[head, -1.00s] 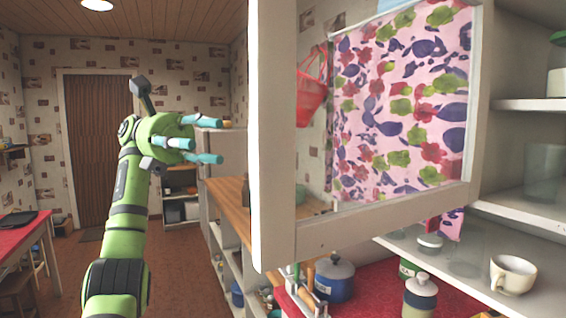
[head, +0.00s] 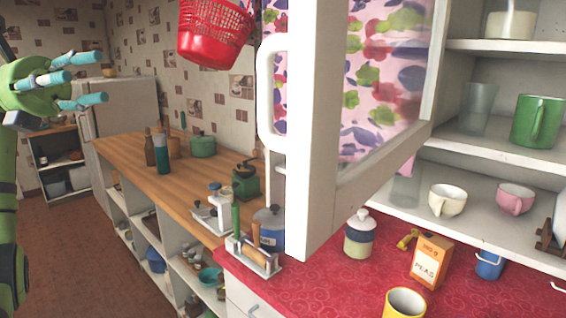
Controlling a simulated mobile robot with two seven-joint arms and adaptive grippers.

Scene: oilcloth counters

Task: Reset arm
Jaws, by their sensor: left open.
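My left gripper (head: 76,84) is at the upper left of the head view, on a green arm cut off by the left edge. Its light blue fingers are spread apart with nothing between them. It is raised in front of the far counter and fridge, clear of everything I can see. My right arm and gripper do not show.
A white glazed cabinet door (head: 303,140) stands open toward me at the centre. Shelves hold a green mug (head: 537,122), a cream cup (head: 447,200) and a pink cup (head: 515,198). A peas box (head: 431,262) and a yellow mug (head: 404,303) stand on the red counter (head: 330,290).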

